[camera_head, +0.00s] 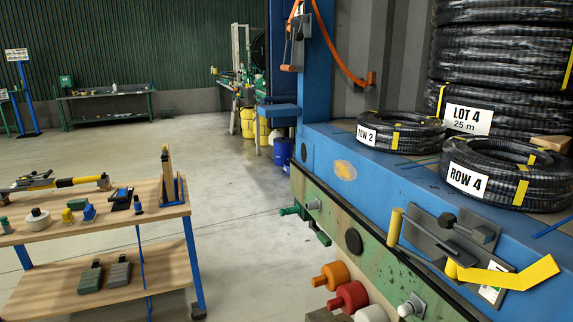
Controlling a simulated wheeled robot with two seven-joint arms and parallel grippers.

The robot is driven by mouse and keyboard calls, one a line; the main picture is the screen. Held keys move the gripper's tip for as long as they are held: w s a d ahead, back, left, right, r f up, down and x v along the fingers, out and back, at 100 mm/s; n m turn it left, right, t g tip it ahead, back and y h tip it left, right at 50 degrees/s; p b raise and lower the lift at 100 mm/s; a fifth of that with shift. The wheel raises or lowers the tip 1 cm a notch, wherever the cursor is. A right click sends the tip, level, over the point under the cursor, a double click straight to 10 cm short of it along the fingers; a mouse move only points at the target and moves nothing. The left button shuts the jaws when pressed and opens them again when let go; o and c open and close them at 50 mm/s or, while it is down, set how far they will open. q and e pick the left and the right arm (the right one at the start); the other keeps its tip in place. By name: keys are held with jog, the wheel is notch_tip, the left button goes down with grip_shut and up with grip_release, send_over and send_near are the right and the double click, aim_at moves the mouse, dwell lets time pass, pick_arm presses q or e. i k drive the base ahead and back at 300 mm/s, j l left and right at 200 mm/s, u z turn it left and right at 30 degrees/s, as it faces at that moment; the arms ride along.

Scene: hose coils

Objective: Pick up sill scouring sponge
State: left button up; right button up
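No object shows clearly as a scouring sponge. A small yellowish oval patch (345,170) is at the left end of the blue sill (320,150). I cannot tell whether it is a sponge or a mark on the paint. Neither of my grippers shows in the head view.
Hose coils marked ROW 2 (402,132) and ROW 4 (507,174) lie on the sill, by a LOT 4 stack (500,70). A grey-and-yellow bracket (455,245) is at its front edge. A wooden cart (90,215) with tools stands left; open floor lies between.

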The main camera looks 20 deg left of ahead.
aim_at(78, 204)
jog(key=u, duration=1.85)
jog(key=z, duration=1.2)
jog(key=i+j+u, duration=0.1)
jog(key=i, duration=0.3)
jog(key=i+j+u, duration=0.1)
jog(key=i, duration=0.3)
jog(key=k+j, duration=0.05)
jog(key=j, duration=0.05)
